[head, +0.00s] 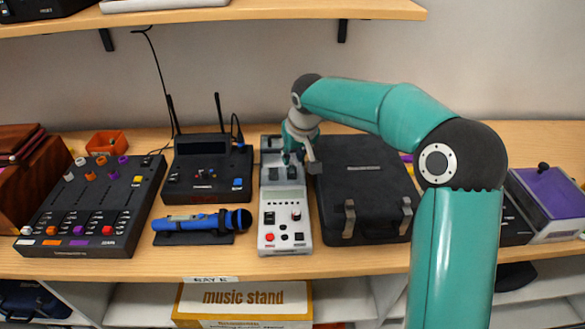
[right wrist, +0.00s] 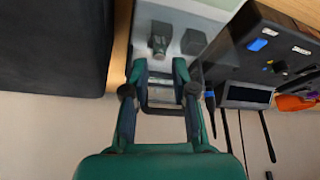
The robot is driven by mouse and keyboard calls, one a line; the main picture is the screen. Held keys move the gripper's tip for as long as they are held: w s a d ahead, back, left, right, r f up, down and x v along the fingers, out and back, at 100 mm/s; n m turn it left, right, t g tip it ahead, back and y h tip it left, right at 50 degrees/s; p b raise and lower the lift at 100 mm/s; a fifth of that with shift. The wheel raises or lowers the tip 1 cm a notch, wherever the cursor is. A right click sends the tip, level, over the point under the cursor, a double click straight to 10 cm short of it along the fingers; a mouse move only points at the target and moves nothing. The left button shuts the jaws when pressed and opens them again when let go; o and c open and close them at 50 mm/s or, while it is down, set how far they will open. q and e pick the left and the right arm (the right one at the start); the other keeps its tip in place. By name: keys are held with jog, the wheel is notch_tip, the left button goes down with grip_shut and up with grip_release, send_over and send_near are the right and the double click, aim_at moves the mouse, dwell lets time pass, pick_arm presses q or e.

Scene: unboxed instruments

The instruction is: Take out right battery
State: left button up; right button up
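A pale grey and white instrument (head: 287,228) with a small display, knobs and a red button stands on the bench. Two dark battery blocks sit side by side toward its back. The right one (head: 292,172) is close to my right gripper (head: 297,158); the left one (head: 272,175) is beside it. In the right wrist view, turned around, the right battery (right wrist: 160,40) stands ahead of my fingertips (right wrist: 160,68), and the left battery (right wrist: 193,42) is off to the side. My right gripper is open with nothing held between its fingers. My left gripper is out of view.
A black case (head: 363,185) stands close on the right of the instrument. A black device with antennas (head: 207,172) and a blue microphone (head: 203,221) are on the left, with a mixer (head: 95,207) farther left. A shelf (head: 250,13) overhangs the back.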

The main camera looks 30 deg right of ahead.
aim_at(292, 163)
jog(key=x, duration=0.3)
jog(key=shift+f, duration=0.2)
jog(key=shift+c, duration=0.2)
grip_shut()
jog(key=shift+r, duration=0.15)
